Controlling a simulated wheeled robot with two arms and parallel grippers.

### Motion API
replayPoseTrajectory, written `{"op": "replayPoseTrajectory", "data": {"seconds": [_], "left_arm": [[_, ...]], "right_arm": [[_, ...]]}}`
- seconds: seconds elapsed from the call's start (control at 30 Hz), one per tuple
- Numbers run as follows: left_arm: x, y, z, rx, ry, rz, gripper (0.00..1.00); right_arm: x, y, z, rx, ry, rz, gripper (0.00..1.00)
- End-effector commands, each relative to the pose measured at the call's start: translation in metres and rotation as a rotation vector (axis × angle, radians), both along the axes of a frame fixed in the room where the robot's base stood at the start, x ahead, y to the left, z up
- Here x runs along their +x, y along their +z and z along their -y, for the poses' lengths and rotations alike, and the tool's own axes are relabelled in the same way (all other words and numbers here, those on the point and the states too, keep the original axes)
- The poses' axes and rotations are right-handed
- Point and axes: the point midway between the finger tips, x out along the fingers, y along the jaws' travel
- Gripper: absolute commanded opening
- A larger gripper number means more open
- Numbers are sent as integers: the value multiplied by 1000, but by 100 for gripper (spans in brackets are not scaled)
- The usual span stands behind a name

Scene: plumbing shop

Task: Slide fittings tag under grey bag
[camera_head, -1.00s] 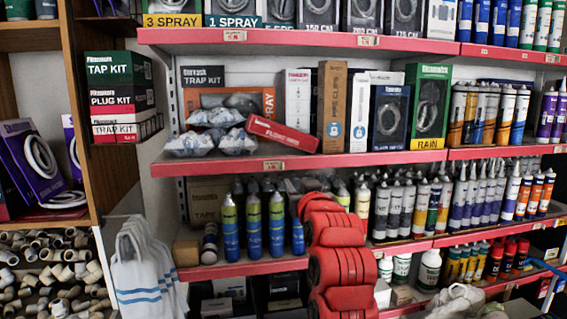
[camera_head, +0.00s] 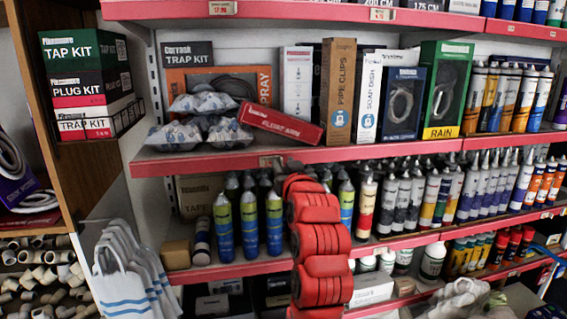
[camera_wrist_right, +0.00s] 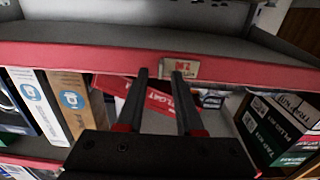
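Several crumpled grey-white bags with dark blue marks (camera_head: 203,112) lie piled at the left of the middle shelf. A small price tag (camera_head: 271,161) sits on that shelf's red front rail, right of the bags; it also shows in the right wrist view (camera_wrist_right: 180,69), which is upside down. Its print is too blurred to read as fittings. My right gripper (camera_wrist_right: 159,72) is at this rail beside the tag, fingers apart with nothing between them. In the head view my red right arm rises from below, its gripper small and dark. My left gripper is not in view.
A red box (camera_head: 281,122) lies tilted beside the bags, above my right gripper. Upright boxes (camera_head: 338,95) stand to its right. Tap kit boxes (camera_head: 85,80) stand at left. Spray cans (camera_head: 248,225) fill the shelf below; striped tote bags (camera_head: 125,275) hang lower left.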

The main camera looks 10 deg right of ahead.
Motion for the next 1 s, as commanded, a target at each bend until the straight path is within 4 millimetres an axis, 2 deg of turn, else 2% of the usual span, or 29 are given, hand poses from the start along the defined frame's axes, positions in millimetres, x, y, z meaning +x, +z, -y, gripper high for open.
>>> {"op": "replayPoseTrajectory", "data": {"seconds": [0.03,0.17,0.2,1.0], "left_arm": [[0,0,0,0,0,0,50],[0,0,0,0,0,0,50],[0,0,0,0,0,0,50],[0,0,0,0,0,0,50]], "right_arm": [[0,0,0,0,0,0,25],[0,0,0,0,0,0,2],[0,0,0,0,0,0,0],[0,-1,0,0,0,-2,0]]}}
